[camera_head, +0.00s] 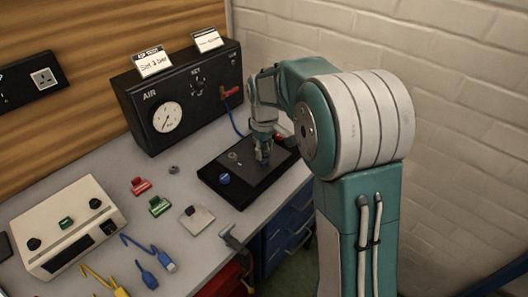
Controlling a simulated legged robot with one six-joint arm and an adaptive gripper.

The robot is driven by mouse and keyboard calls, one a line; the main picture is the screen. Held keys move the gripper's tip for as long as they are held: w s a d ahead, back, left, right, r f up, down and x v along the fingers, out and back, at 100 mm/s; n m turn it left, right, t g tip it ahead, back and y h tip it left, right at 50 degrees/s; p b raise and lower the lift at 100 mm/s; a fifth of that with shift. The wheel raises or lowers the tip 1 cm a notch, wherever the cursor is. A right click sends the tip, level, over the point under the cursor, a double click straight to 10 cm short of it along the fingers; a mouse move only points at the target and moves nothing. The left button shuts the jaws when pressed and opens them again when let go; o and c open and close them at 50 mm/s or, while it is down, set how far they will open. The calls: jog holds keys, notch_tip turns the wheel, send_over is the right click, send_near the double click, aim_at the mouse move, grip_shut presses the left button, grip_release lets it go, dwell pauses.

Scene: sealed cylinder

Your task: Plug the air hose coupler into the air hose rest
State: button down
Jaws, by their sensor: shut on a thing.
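A blue air hose (236,123) runs from the red-handled valve on the black AIR box down toward my gripper (263,158). My gripper points down over the right part of a black base plate (238,192) and is shut on the hose's end, the air hose coupler. The coupler is mostly hidden by the fingers, and only a little blue shows there. I cannot tell whether it touches the plate. The air hose rest cannot be made out clearly. The plate carries a blue round knob (224,178) at its left and a small ring-shaped fitting (233,156).
The black AIR box (180,95) with a gauge stands behind the plate. A beige instrument box (62,227), red and green connectors, and blue and yellow leads lie to the left. A clamp (236,243) sits on the bench's front edge. A brick wall is at the right.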

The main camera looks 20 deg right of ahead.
jog(key=shift+r, duration=2.45)
jog(key=shift+w, duration=0.1)
